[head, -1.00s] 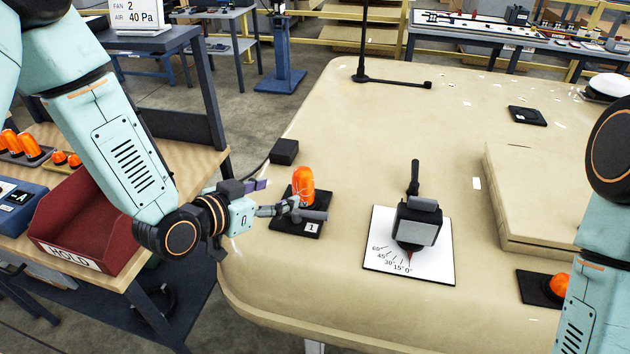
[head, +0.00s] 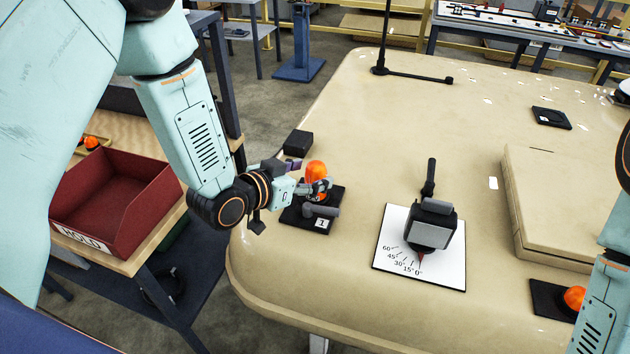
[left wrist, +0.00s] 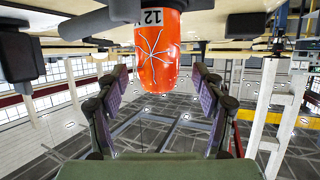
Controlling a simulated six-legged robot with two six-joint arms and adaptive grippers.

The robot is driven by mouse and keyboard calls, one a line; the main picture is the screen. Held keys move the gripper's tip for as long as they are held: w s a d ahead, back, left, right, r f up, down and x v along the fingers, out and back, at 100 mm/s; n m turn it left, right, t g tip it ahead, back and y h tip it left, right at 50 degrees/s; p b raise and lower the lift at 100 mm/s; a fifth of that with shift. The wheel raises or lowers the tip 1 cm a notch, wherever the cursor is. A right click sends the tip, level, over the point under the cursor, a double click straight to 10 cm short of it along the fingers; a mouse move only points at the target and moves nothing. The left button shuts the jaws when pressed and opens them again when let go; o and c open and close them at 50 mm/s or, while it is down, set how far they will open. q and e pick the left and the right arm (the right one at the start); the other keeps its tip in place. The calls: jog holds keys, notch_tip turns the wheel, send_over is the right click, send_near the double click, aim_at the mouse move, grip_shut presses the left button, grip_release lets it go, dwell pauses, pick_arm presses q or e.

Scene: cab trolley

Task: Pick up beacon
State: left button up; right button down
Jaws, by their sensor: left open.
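An orange beacon (head: 316,170) stands upright on a black base plate (head: 297,219) marked 1, near the left edge of the beige panel. My left gripper (head: 320,187) is at the beacon, partly covering its lower part. In the left wrist view, which is upside down, the beacon (left wrist: 158,60) shows a white crack-like pattern and the number 12. It lies between the two open fingers of the left gripper (left wrist: 160,78), with a gap on each side. My right gripper is out of view; only part of that arm shows at the right edge.
A dark handle (head: 322,211) sits on the plate beside the beacon. A dial card (head: 393,262) with a black lever device is to the right. Another orange beacon (head: 574,298) sits lower right. A red HOLD bin (head: 135,205) stands left.

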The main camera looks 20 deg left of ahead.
pick_arm(q)
jog(key=shift+x, duration=1.05)
jog(key=shift+w+d, duration=0.15)
jog(key=shift+d, duration=0.2)
jog(key=shift+a, duration=0.1)
jog(key=shift+c, duration=0.5)
jog(key=shift+a, duration=0.2)
jog(key=c, duration=0.3)
jog(key=shift+d, duration=0.25)
jog(key=c, duration=0.6)
jog(key=shift+a, duration=0.2)
jog(key=c, duration=0.4)
